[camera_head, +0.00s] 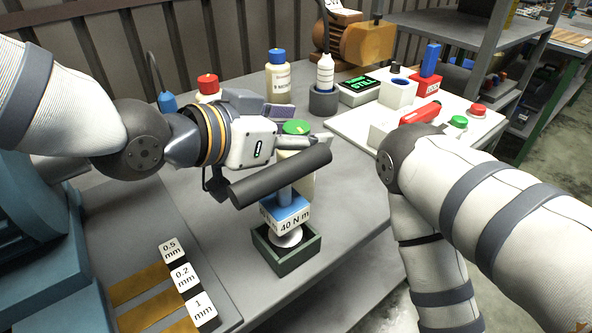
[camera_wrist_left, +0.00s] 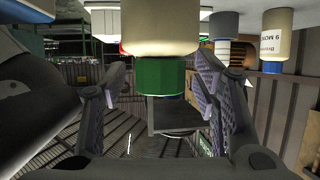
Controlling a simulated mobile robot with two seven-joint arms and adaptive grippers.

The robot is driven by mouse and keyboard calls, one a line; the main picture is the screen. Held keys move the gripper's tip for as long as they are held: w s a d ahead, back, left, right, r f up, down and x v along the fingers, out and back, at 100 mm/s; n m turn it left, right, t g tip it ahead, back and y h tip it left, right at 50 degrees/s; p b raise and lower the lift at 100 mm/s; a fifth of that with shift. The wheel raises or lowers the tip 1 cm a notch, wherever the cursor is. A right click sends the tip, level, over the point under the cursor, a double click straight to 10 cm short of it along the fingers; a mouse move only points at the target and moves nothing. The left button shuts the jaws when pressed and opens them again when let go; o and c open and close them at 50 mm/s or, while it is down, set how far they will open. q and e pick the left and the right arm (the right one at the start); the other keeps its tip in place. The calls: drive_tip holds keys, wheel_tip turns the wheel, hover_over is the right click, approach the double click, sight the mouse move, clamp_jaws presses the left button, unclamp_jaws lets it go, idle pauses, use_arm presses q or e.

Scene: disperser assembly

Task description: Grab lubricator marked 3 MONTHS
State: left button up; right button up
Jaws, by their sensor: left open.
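A cream bottle with a green cap (camera_head: 296,127) stands upright on the grey table, partly hidden behind my left gripper and a black handle. Its label cannot be read. My left gripper (camera_head: 303,124) is open at its cap, with one finger on each side. In the left wrist view, which looks inverted, the green cap (camera_wrist_left: 165,77) lies between the spread fingers (camera_wrist_left: 161,88). A blue-capped bottle (camera_head: 278,76) stands behind; its label reads 9 MON… in the wrist view (camera_wrist_left: 274,45). A red-capped bottle (camera_head: 208,87) stands behind the left wrist, label hidden. My right gripper is out of view.
A black-handled tool (camera_head: 281,175) marked 40 N m stands in a green box (camera_head: 286,256) just in front of the green-capped bottle. A white bottle in a dark holder (camera_head: 323,101) and a white board (camera_head: 352,133) with devices lie right. Marked gauge blocks (camera_head: 186,277) sit front left.

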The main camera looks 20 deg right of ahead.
use_arm(q)
drive_tip(key=shift+r, duration=0.1)
clamp_jaws()
drive_tip(key=shift+a, duration=0.1)
